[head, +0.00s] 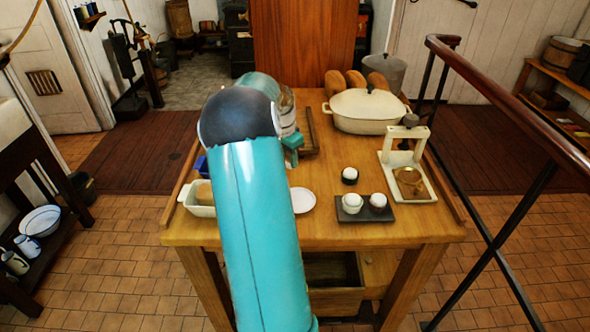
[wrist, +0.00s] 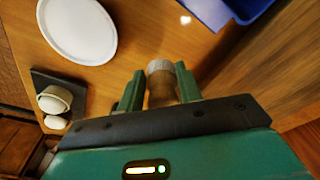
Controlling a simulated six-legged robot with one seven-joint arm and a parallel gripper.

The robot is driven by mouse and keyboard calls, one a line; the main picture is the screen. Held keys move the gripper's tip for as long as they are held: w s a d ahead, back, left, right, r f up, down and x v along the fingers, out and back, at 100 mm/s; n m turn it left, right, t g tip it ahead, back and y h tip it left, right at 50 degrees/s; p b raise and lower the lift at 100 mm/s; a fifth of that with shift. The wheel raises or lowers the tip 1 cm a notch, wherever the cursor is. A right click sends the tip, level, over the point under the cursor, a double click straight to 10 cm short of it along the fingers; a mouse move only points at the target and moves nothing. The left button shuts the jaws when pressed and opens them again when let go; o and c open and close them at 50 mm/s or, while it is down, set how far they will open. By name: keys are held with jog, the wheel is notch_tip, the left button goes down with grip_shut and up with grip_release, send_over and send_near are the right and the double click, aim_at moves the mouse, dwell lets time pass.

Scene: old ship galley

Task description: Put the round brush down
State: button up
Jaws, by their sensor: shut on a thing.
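The round brush (wrist: 160,86) shows in the wrist view, with a brown wooden handle and a pale grey, round end. My gripper (wrist: 157,92) is shut on it, with a green finger on each side of the handle. The brush is over the wooden table (wrist: 112,78); I cannot tell how much space is below it. In the head view my gripper (head: 291,150) is over the left part of the table (head: 335,228), mostly behind my turquoise arm. The brush cannot be made out there.
A white oval plate (head: 302,200) lies near my arm. A white dish (head: 201,210) and a blue thing (head: 202,166) are left. A dark tray (head: 379,217) with white cups, a cream stand (head: 407,160) and a lidded casserole (head: 366,112) are right. The front table strip is clear.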

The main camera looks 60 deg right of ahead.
jog(key=shift+s+d+f, duration=0.3)
jog(key=shift+s+f, duration=0.1)
jog(key=shift+f, duration=0.15)
jog(key=shift+s+d+f, duration=0.3)
jog(key=shift+s+f, duration=0.05)
jog(key=shift+f, duration=0.15)
jog(key=shift+s+d+f, duration=0.1)
jog(key=shift+f, duration=0.8)
jog(key=shift+s+d+f, duration=0.1)
jog(key=shift+f, duration=0.75)
jog(key=shift+w+f, duration=0.1)
jog(key=o, duration=1)
jog(key=shift+c, duration=0.2)
jog(key=r, duration=0.4)
jog(key=a+r, duration=0.1)
jog(key=r, duration=0.7)
jog(key=shift+w+a+r, duration=0.1)
jog(key=shift+w+a, duration=0.1)
jog(key=shift+a, duration=0.05)
